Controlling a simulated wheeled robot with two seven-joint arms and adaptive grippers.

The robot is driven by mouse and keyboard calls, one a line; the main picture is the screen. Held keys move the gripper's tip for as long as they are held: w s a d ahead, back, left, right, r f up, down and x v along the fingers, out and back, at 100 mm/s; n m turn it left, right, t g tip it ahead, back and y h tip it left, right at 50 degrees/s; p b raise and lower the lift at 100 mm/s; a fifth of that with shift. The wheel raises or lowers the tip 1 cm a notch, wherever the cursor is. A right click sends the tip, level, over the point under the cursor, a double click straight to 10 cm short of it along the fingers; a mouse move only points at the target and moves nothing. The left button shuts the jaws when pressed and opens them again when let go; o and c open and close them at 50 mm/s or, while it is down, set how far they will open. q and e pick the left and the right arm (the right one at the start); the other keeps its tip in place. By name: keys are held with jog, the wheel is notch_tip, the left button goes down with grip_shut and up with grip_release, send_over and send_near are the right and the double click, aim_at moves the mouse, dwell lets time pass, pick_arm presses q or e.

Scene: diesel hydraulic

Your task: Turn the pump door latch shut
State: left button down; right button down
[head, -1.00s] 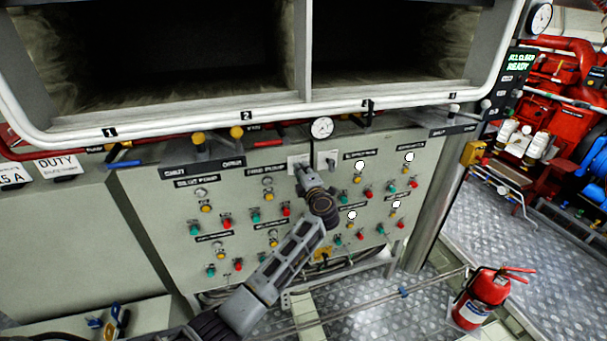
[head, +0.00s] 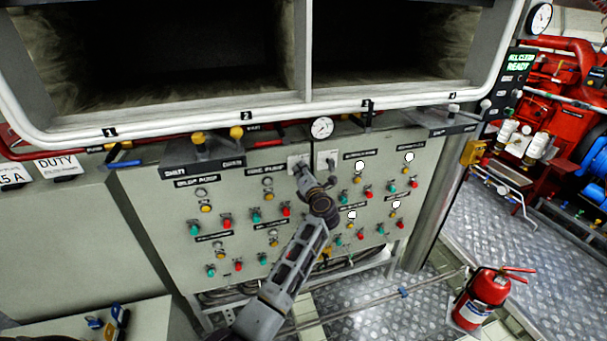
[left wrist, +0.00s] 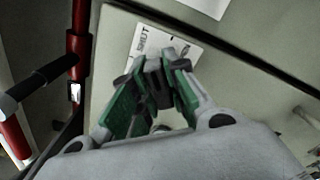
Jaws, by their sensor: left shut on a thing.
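The pump door latch is a small dark handle (left wrist: 158,82) in front of a white plate (left wrist: 160,42) with printed lettering in the left wrist view. My left gripper (left wrist: 158,75) is shut on the handle, with its green-lined fingers on either side. In the head view the left gripper (head: 301,168) is at the white plate (head: 294,160) on the upper middle of the grey panel (head: 165,215). There the gripper covers the latch, so its exact angle cannot be told. My right gripper is not in view.
A similar plate (head: 327,159) is just right of the gripper. Several buttons and lamps surround my arm on the panel. A gauge (head: 321,128) and yellow-knobbed levers (head: 198,140) are above. A red fire extinguisher (head: 482,298) stands at the lower right on the metal floor.

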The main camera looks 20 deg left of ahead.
pick_arm(q)
jog(key=shift+n, duration=1)
jog(key=shift+f, duration=0.1)
jog(key=c, duration=1.5)
grip_release()
jog(key=shift+w, duration=0.1)
